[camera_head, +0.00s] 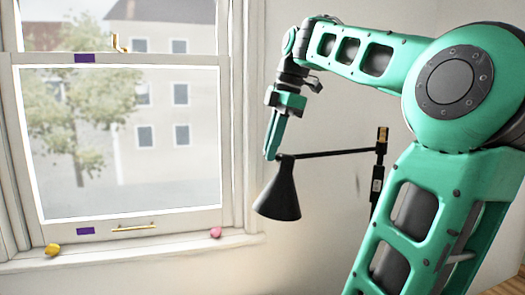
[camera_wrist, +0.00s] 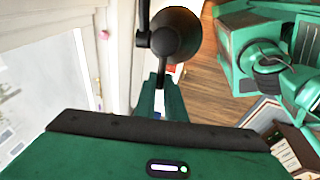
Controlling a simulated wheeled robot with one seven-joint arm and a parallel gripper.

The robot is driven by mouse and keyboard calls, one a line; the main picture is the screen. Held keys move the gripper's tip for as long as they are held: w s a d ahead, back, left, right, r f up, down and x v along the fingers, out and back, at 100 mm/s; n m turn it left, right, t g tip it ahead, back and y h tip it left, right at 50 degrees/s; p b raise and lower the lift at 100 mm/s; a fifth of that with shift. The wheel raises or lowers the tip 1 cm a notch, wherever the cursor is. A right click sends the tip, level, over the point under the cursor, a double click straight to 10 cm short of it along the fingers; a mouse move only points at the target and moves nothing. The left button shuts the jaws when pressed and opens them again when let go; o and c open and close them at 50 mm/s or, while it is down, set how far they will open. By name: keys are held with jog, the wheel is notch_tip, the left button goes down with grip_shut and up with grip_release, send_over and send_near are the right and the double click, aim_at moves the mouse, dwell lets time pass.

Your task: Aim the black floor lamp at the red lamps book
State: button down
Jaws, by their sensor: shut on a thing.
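The black floor lamp's cone shade (camera_head: 279,195) hangs from a thin horizontal arm, opening downward and slightly left. The arm runs right to an upright pole (camera_head: 376,190), partly hidden by my arm. My gripper (camera_head: 271,152) points down and is shut on the lamp at the top of the shade. In the wrist view, the shade (camera_wrist: 177,36) appears just beyond my green fingers (camera_wrist: 163,88). A small red patch shows beside the shade in the wrist view; I cannot tell whether it is the red lamps book. No title is readable.
A white-framed window (camera_head: 120,140) stands left of the lamp. A yellow object (camera_head: 52,249) and a pink object (camera_head: 216,232) lie on its sill (camera_head: 130,252). The wrist view shows wooden floor (camera_wrist: 212,88) and several books (camera_wrist: 292,148) at lower right.

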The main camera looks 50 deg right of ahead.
jog(key=shift+s+d+r+t+y, duration=0.1)
jog(key=shift+d+r+t+y, duration=0.35)
jog(key=shift+y, duration=0.35)
jog(key=shift+r, duration=0.1)
jog(key=shift+s+d+r+t+y, duration=0.2)
jog(key=shift+d+t+y, duration=0.15)
jog(key=shift+y, duration=0.45)
jog(key=shift+d, duration=0.1)
jog(key=shift+s, duration=0.1)
jog(key=c, duration=1.8)
grip_release()
jog(key=v, duration=1)
jog(key=shift+d+r, duration=0.2)
jog(key=shift+r, duration=0.05)
